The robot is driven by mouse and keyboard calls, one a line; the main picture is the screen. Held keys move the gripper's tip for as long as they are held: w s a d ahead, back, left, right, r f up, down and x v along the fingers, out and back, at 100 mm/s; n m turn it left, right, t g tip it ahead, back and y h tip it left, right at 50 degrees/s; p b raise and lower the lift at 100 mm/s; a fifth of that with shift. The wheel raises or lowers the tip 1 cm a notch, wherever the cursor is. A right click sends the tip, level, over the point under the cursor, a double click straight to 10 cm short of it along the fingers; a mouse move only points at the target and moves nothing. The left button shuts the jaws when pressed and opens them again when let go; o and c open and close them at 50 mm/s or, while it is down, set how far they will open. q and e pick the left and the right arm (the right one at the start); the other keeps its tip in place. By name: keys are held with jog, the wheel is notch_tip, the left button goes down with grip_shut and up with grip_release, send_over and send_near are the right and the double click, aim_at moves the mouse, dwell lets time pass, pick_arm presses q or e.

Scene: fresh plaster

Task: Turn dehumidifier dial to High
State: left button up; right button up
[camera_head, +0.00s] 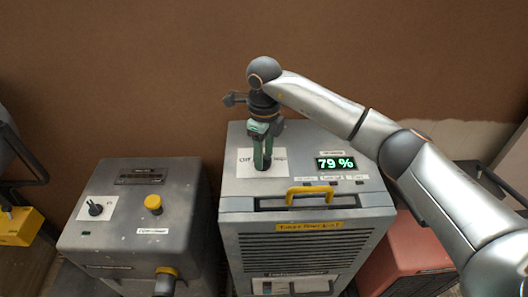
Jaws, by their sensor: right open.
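The dehumidifier (305,215) is a grey box with a vented front, a yellow handle (310,193) and a green display (335,163) that reads 79 %. A white dial label (245,165) lies on its top at the left, with "Off" at its left side and partly hidden wording at its right. My right gripper (262,163) points down over this label, its jaws open. It hides the dial, so I cannot tell the dial's setting or whether the fingers touch it. My left gripper is not in view.
A dark grey machine (135,215) with a black knob (95,208) and a yellow button (153,203) stands close on the left. A red unit (405,250) stands on the right, partly behind my right arm. A brown wall (130,70) is behind.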

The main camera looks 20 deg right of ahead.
grip_shut()
dwell(0.3)
dwell(0.3)
